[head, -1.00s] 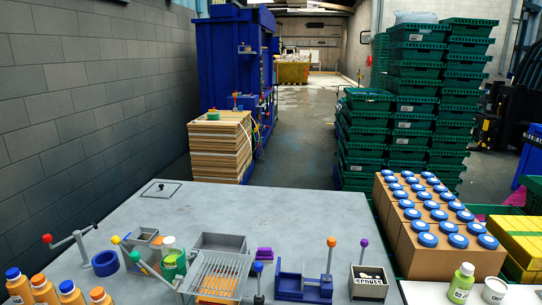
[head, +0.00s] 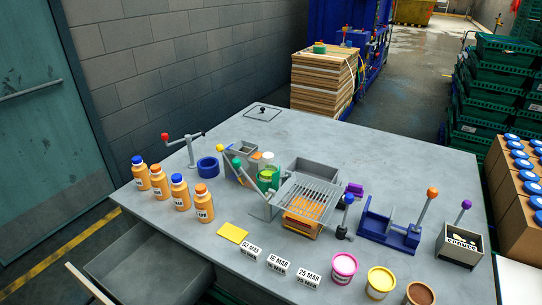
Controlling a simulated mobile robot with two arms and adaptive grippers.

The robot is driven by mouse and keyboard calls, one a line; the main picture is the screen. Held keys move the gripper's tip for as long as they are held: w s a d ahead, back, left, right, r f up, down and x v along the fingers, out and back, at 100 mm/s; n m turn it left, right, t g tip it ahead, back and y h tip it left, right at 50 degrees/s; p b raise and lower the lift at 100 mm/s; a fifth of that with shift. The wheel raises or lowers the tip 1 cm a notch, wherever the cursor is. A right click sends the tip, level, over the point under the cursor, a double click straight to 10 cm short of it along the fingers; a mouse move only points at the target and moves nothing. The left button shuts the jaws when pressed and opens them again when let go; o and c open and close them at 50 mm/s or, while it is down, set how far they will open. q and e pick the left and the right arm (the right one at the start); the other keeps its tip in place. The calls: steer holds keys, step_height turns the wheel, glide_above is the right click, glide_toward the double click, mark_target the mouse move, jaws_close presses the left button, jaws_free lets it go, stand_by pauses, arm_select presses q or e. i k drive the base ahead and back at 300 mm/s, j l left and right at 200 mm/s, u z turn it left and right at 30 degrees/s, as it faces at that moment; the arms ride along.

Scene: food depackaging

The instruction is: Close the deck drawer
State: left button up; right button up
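The deck drawer (head: 152,262) is pulled out from the near left side of the grey table, at the lower left of the head view. Its grey inside looks empty where it shows. A light wooden edge (head: 88,284), apparently its front, runs along its outer end; the lower part of the drawer is cut off by the picture's bottom. Neither of my grippers is in view.
On the grey table (head: 330,138) stand several orange bottles (head: 180,191), a yellow sponge-like block (head: 232,232), date blocks (head: 278,266), tubs (head: 344,267), a grate (head: 308,196) and a blue fixture (head: 388,232). Floor left of the drawer looks clear.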

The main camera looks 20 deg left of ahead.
mark_target(146, 266)
steer(key=u, duration=2.1)
